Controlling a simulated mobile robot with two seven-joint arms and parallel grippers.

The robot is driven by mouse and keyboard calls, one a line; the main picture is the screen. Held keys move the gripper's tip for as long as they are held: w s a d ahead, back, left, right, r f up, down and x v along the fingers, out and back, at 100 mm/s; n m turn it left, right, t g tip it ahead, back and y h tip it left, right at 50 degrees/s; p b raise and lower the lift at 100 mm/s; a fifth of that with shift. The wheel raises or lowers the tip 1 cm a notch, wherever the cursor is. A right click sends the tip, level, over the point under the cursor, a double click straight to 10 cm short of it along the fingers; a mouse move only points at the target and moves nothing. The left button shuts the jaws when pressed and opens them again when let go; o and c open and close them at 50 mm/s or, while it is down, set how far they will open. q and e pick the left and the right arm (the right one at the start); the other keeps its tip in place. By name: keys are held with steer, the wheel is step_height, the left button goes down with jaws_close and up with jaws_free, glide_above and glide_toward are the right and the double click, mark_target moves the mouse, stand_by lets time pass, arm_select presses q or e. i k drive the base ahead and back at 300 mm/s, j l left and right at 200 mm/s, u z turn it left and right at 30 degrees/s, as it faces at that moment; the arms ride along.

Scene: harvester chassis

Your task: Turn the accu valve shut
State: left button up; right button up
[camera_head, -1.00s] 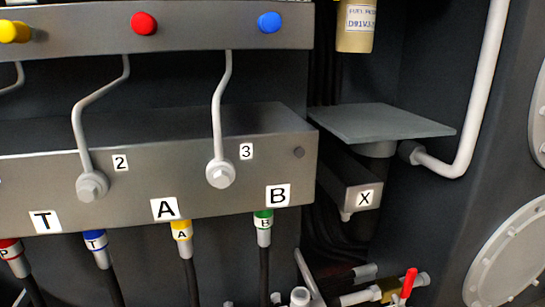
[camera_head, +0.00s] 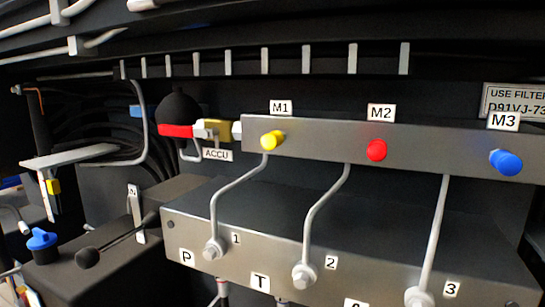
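The ACCU label (camera_head: 217,154) sits left of centre in the head view. Just above it is the accu valve, with a brass-yellow body (camera_head: 222,130) and a white fitting (camera_head: 204,129). A flat red part, which looks like its handle (camera_head: 176,131), points left in front of a black ball-shaped accumulator (camera_head: 179,107). The handle lies roughly level, in line with the fitting. Neither of my grippers shows in this view.
A grey gauge bar with yellow (camera_head: 272,140), red (camera_head: 376,150) and blue (camera_head: 507,162) caps runs right of the valve. Bent pipes drop to a lower block (camera_head: 230,228). A black-knobbed lever (camera_head: 88,257) and blue cap (camera_head: 42,239) stand lower left.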

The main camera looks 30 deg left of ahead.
mark_target(171, 131)
steer(key=u, duration=1.35)
